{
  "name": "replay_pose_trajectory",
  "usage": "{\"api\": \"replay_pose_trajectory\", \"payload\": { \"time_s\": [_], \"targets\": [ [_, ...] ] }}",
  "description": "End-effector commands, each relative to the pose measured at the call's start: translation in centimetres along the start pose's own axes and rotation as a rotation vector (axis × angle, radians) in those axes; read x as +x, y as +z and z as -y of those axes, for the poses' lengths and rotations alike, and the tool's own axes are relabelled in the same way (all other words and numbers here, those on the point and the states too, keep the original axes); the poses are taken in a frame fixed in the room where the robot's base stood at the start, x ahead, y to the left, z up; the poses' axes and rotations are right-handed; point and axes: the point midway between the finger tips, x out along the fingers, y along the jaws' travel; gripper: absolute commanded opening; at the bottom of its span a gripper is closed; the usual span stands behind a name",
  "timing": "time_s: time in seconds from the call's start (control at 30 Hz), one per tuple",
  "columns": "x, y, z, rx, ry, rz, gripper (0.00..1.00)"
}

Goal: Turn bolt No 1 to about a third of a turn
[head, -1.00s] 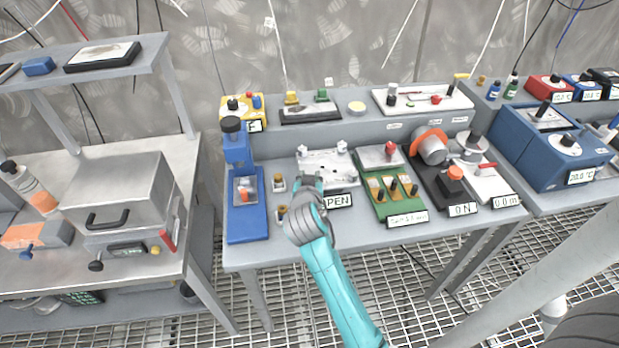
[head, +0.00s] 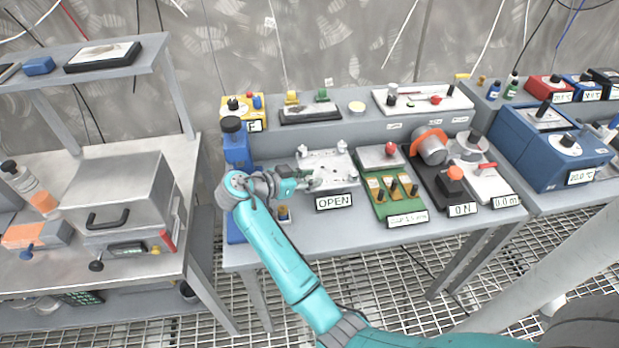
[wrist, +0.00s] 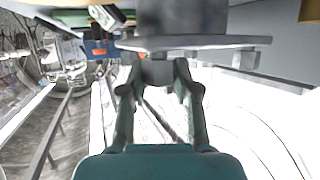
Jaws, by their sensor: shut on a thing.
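A white fixture plate (head: 335,166) lies on the middle bench, with small upright bolts at its back left (head: 302,151) and back right (head: 342,147). A sign reading OPEN (head: 334,202) stands at its front. My gripper (head: 312,181) reaches in from the left, low over the plate's front left corner. In the wrist view my gripper (wrist: 158,72) has its two fingers shut on a small grey piece (wrist: 158,71), which looks like a bolt head. No bolt number can be read, so I cannot tell which is No 1.
A blue stand (head: 237,155) is close behind my arm on the left. A green board (head: 395,190) with brass pieces is right of the plate. Small brass-topped parts (head: 283,212) stand by the front edge. A dark tray (head: 310,110) sits on the back shelf.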

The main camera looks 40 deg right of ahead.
Motion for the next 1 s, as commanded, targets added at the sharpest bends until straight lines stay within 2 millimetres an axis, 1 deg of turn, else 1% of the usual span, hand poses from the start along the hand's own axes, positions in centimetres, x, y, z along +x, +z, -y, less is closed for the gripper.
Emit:
{"api": "replay_pose_trajectory", "payload": {
  "time_s": [0.2,0.4,0.97,1.0],
  "targets": [
    [0.07,0.15,0.05,0.043,0.117,0.003,0.00],
    [0.07,0.17,-0.02,0.068,0.178,0.002,0.00],
    [0.15,0.31,-0.10,0.077,0.203,0.004,0.00],
    [0.15,0.30,-0.10,0.077,0.203,0.003,0.39]
  ]
}}
